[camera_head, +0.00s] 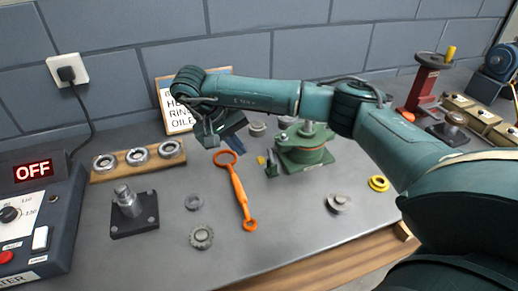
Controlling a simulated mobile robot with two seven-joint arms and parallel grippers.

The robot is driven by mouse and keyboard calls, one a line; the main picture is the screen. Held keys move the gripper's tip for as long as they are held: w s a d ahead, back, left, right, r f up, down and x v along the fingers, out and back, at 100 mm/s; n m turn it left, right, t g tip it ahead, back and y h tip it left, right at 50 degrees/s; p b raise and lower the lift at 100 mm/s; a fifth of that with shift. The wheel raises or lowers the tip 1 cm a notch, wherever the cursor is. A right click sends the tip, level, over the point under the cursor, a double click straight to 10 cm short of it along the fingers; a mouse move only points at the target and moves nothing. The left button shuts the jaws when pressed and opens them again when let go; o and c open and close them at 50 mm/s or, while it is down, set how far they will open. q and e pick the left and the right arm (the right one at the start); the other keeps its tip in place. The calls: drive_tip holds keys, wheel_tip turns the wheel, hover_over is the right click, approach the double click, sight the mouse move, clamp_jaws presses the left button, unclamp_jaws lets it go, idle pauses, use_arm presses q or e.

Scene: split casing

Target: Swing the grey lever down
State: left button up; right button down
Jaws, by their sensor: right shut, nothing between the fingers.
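A green casing (306,157) stands on the grey bench near the middle, partly behind my right arm. I cannot clearly pick out the grey lever; it may be hidden behind the arm or too small to tell. My right gripper (222,135) is shut and empty, left of the casing and in front of the white sign. It appears above the bench near the ring end of an orange wrench, and I cannot tell its exact height. My left gripper is not in view.
The orange wrench (240,196) lies mid-bench. A wooden rack (138,166) with rings, a dark block with a metal post (132,215) and a heater box (40,225) stand left. A red press (424,85) stands back right. Bench between the loose gears and the front edge is mostly clear.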

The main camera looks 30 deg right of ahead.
sight(266, 159)
drive_tip(key=x, duration=0.3)
drive_tip(key=shift+s+d+f+p, duration=0.1)
drive_tip(key=shift+d+f+p, duration=0.05)
drive_tip(key=shift+f+p, duration=0.15)
drive_tip(key=d, duration=0.1)
drive_tip(key=d+r+p, duration=0.1)
drive_tip(key=shift+s+d, duration=0.25)
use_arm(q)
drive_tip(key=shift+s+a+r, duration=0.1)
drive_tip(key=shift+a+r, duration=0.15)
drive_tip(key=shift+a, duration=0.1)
use_arm(e)
drive_tip(key=shift+s+d, duration=0.1)
drive_tip(key=shift+d, duration=0.45)
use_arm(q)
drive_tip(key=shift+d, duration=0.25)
use_arm(e)
drive_tip(key=shift+s+d+r+y, duration=0.1)
drive_tip(key=shift+d+y, duration=0.15)
drive_tip(key=shift+y, duration=0.45)
use_arm(q)
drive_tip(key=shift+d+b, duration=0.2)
drive_tip(key=shift+b, duration=0.15)
use_arm(e)
drive_tip(key=shift+d+r+t+y, duration=0.1)
drive_tip(key=shift+d+t+y, duration=0.25)
drive_tip(key=shift+y, duration=0.45)
